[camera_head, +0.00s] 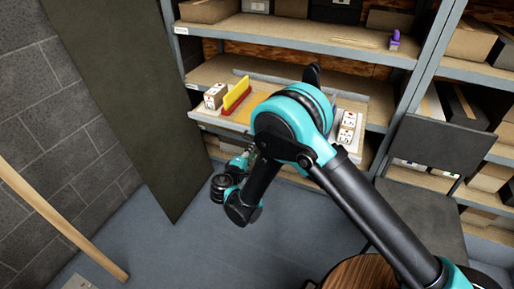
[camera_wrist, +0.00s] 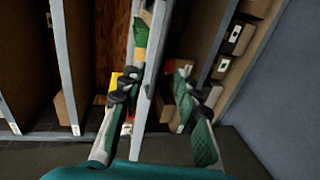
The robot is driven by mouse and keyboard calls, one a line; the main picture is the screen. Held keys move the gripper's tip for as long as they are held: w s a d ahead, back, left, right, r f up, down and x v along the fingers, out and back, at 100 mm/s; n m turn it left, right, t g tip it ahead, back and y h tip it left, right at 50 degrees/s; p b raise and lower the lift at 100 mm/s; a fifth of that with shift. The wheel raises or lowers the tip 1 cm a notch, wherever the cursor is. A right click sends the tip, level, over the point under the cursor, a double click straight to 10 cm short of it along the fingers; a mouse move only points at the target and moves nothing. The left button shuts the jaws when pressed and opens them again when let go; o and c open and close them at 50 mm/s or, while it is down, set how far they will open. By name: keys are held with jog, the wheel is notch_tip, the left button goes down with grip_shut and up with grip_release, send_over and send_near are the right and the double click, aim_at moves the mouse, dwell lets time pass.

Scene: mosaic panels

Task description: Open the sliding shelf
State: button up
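The sliding shelf (camera_head: 214,124) is a pale tray at middle height in the rack in the head view, extending a little past the shelf boards. On it are a small white box with red marks (camera_head: 215,96), a yellow panel in a red base (camera_head: 238,93) and white boxes with red marks (camera_head: 347,127) at the right. My arm hides its middle. My gripper (camera_wrist: 157,82) has its fingers apart in the wrist view. A pale shelf edge (camera_wrist: 152,75) runs between them; whether they touch it I cannot tell.
A dark upright panel (camera_head: 125,95) stands left of the rack. A wooden pole (camera_head: 60,222) leans at the left. A dark chair (camera_head: 435,146) and a round wooden top (camera_head: 362,275) are at the right and front. Bare floor (camera_head: 180,250) lies at lower left.

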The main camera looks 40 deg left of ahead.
jog(key=shift+v, duration=1.1)
jog(key=shift+w, duration=0.1)
